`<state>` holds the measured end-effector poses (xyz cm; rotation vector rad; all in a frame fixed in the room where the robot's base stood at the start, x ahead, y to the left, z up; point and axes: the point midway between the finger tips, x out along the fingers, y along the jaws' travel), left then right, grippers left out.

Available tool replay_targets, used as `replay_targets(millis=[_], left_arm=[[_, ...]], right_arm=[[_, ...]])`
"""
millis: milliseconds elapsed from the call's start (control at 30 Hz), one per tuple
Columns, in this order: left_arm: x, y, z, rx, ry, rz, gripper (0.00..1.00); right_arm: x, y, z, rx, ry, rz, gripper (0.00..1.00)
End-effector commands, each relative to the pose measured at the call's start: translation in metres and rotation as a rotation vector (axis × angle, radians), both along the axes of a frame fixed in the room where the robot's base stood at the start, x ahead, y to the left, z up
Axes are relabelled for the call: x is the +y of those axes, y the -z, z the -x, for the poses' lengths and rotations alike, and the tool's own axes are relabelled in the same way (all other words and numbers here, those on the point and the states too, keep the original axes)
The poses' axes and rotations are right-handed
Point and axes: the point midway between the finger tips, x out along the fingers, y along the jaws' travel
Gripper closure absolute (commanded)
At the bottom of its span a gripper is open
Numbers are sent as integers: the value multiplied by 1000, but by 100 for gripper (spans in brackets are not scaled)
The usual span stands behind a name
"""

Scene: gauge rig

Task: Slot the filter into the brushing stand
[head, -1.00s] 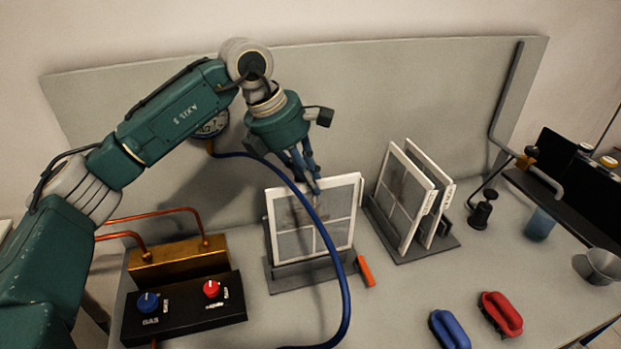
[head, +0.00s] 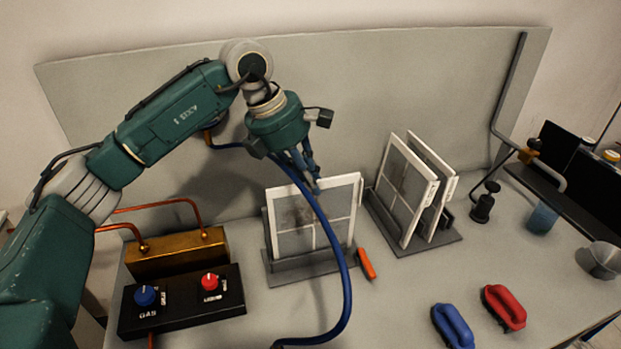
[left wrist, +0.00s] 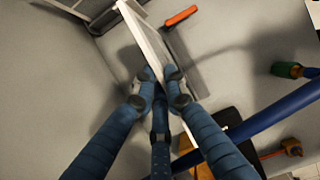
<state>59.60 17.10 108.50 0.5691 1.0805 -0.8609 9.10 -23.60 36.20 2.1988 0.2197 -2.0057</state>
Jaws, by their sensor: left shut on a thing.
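The white-framed filter (head: 338,238) has grey mesh with a brownish stain and stands nearly upright at the grey brushing stand (head: 290,275). Its lower edge is behind the stand's front bar; I cannot tell whether it is fully seated. My left gripper (head: 314,184) is shut on the filter's top edge from above. In the left wrist view the blue fingers (left wrist: 160,88) pinch the white frame edge (left wrist: 147,42), and the stand (left wrist: 185,65) lies beside it. My right gripper is not in view.
A blue hose (head: 335,262) crosses in front of the filter. A rack (head: 412,250) with two framed filters stands to the right. An orange-handled tool (head: 366,264) lies beside the stand. A black valve box (head: 180,305) is at left.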

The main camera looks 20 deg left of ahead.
Motion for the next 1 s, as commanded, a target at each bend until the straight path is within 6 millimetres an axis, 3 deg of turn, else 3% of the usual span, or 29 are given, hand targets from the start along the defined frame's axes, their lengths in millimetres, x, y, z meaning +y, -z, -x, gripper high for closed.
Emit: replay_targets(millis=[533, 567, 633, 1000], left_arm=[[0, 14, 0, 0, 0, 0, 100], [0, 13, 0, -1, 0, 0, 83], [0, 13, 0, -1, 0, -1, 69], [1, 10, 0, -1, 0, -1, 67]], right_arm=[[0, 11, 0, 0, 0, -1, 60], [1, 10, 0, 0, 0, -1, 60], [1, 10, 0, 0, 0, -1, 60], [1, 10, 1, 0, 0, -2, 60]])
